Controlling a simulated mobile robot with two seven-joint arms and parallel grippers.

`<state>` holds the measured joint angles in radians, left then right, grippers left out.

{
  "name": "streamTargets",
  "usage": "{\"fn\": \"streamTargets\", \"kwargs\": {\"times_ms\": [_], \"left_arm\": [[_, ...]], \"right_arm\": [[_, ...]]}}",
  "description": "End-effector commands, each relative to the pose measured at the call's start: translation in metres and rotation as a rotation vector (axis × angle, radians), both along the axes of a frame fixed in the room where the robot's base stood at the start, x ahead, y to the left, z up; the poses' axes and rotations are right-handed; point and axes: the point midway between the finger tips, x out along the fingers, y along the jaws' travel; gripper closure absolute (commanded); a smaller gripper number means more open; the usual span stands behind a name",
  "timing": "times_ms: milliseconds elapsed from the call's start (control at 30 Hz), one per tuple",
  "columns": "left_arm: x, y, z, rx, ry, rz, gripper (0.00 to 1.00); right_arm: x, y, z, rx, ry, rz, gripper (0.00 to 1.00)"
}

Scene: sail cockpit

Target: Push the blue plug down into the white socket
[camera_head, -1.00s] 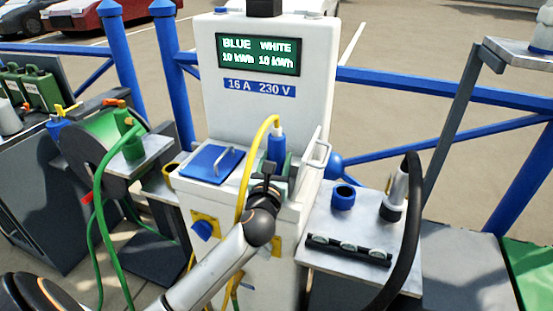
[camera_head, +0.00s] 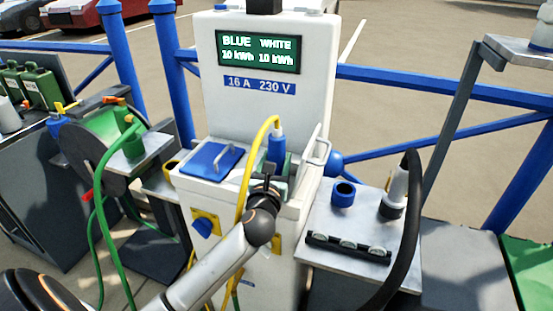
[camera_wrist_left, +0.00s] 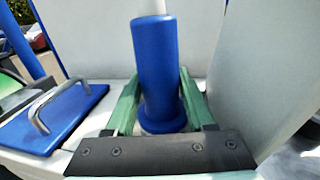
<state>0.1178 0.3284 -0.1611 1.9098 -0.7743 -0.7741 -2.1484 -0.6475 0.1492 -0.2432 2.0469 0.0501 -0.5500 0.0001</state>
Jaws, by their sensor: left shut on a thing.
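The blue plug (camera_head: 276,147) stands upright at the right of the white pedestal's top, with a yellow cable (camera_head: 243,175) from its upper end. In the left wrist view the plug (camera_wrist_left: 157,65) fills the middle, with a wider blue collar at its foot. My left gripper (camera_head: 277,168) is shut on the plug; its green fingers (camera_wrist_left: 157,105) lie on either side low on the body. A raised white lid (camera_head: 314,158) with a handle stands to the right. The white socket is hidden behind the plug and gripper, so I cannot tell how deep the plug sits. My right gripper is not in view.
A closed blue lid (camera_head: 211,161) with a handle lies left of the plug. A metal shelf (camera_head: 318,222) at right carries a blue ring (camera_head: 343,195) and a black-cabled connector (camera_head: 396,190). A green hose reel (camera_head: 105,140) stands at left.

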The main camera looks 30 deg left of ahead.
Motion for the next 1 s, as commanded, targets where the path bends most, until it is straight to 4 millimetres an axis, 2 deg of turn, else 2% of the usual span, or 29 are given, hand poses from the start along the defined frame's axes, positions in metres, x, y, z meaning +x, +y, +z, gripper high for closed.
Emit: {"fn": "streamTargets", "kwargs": {"times_ms": [167, 200, 267, 567, 1000], "left_arm": [[0.0, 0.0, -0.003, 0.002, -0.002, 0.0, 1.0], [0.0, 0.0, -0.002, 0.002, -0.002, 0.0, 0.41], [0.0, 0.0, -0.002, 0.001, -0.003, 0.0, 0.34], [-0.002, -0.001, -0.004, -0.001, 0.003, 0.0, 0.33], [-0.032, -0.015, -0.003, -0.001, 0.003, -0.001, 0.33]], "right_arm": [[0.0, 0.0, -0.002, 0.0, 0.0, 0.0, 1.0], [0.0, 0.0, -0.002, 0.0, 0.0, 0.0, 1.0], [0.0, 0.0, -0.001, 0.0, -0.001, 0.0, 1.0], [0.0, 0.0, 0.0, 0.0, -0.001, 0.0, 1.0], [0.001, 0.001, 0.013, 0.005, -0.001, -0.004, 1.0]]}}
